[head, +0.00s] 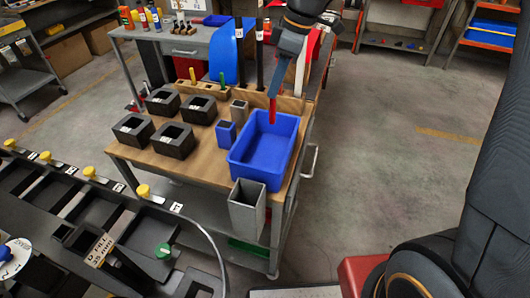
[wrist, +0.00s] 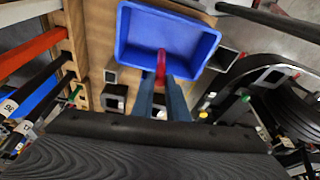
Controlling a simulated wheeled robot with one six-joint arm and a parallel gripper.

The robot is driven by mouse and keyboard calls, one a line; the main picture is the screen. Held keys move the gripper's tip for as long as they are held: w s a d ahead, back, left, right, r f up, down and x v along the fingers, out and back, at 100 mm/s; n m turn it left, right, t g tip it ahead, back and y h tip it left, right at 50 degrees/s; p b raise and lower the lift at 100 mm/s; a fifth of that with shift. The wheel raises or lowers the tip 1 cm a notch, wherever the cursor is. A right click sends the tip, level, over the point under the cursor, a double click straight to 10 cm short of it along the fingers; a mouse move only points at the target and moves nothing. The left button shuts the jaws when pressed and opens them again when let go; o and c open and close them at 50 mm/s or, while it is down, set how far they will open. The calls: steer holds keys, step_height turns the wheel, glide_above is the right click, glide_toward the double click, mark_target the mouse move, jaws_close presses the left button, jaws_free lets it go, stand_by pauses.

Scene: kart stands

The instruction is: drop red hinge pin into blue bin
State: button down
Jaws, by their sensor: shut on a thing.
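The blue bin (head: 247,160) is an open rectangular tub on the wooden cart top, near its right edge. In the wrist view the bin (wrist: 135,40) is ahead of the fingers. My gripper (head: 273,95) is over the bin's far end, pointing down. It is shut on the red hinge pin (head: 272,112), which hangs below the fingertips. In the wrist view the pin (wrist: 161,66) sits between the two blue-grey fingers and overlaps the bin's near wall and floor. The bin looks empty where its floor shows.
Several black square blocks (head: 172,140) fill the cart's left side. A wooden rack (head: 205,90) with upright rods stands at the back. Open floor lies to the right.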

steer(key=shift+f+b, duration=1.25)
steer(key=shift+f, duration=1.1)
steer(key=c, duration=1.7)
jaws_free()
steer(key=shift+o, duration=0.2)
steer(key=shift+r, duration=0.1)
steer(key=b+v, duration=0.2)
steer(key=v, duration=0.5)
steer(key=shift+d+r, duration=0.2)
steer(key=shift+r, duration=0.1)
